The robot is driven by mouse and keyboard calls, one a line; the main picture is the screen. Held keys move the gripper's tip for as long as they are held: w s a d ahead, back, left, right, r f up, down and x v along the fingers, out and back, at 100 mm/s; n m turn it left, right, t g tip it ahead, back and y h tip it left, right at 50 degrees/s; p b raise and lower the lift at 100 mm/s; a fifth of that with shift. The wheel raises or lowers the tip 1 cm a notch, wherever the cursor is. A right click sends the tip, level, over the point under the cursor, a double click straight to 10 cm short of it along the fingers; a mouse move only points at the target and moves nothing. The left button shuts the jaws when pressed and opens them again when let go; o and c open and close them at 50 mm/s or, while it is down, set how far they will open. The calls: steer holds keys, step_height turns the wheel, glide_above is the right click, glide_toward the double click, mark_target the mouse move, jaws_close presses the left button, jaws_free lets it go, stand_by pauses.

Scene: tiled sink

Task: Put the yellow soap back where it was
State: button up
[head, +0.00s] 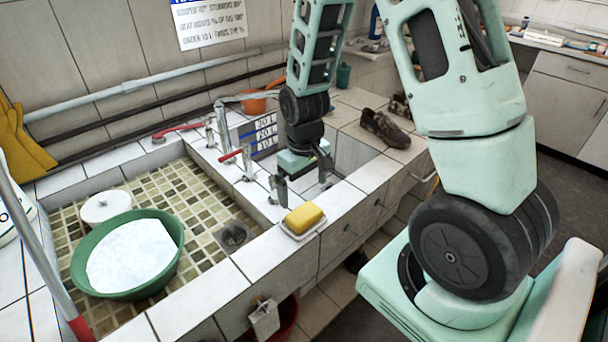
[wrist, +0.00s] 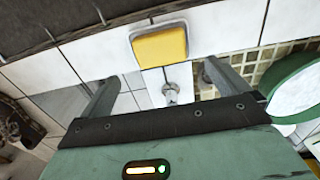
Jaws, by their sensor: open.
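The yellow soap (head: 303,218) lies on a small white dish (head: 318,228) on the tiled front ledge of the sink, near the ledge's edge. It also shows in the wrist view (wrist: 160,46), still on its pale dish (wrist: 183,25), ahead of my fingers. My gripper (head: 302,178) is over the right basin, behind and above the soap, apart from it. In the wrist view my gripper (wrist: 160,82) has its two fingers wide apart with nothing between them; a tap part (wrist: 171,95) shows beyond, in the gap.
A green tub (head: 174,230) with whitish water and a white round lid (head: 105,206) stand in the left tiled basin. The ledge beside the soap is clear.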

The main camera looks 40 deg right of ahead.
steer(key=s+a+r+n, duration=0.25)
steer(key=a+r, duration=0.25)
steer(key=a, duration=0.3)
steer(key=s+a+r+n, duration=0.1)
steer(key=s+a+r, duration=0.35)
steer(key=a, duration=0.25)
steer(key=s+a+r+n, duration=0.4)
steer(key=s+a, duration=0.3)
steer(key=s, duration=0.3)
steer(key=shift+s+a+y, duration=0.3)
steer(key=shift+s, duration=0.1)
